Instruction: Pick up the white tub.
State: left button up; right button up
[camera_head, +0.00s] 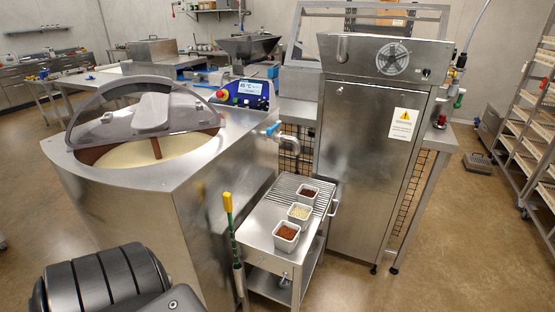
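Three small square white tubs stand in a row on a low steel cart (262,219). The front tub (286,237) holds reddish-brown bits. The middle tub (299,212) holds pale, whitish bits. The back tub (308,193) holds dark brown bits and stands on the cart's slotted rack. All three are upright and apart from each other. A dark ribbed part of my own arm shows at the bottom left, away from the tubs. Neither of my grippers is in view.
A steel tempering machine (190,215) with a lidded bowl of cream-coloured mass stands left of the cart. A yellow-topped green handle (227,203) stands upright between them. A tall steel cabinet (365,160) stands close behind on the right. Open floor (450,245) lies right.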

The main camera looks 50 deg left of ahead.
aim_at(299, 214)
jog(key=u, duration=1.1)
jog(key=i, duration=0.9)
jog(key=u, duration=0.9)
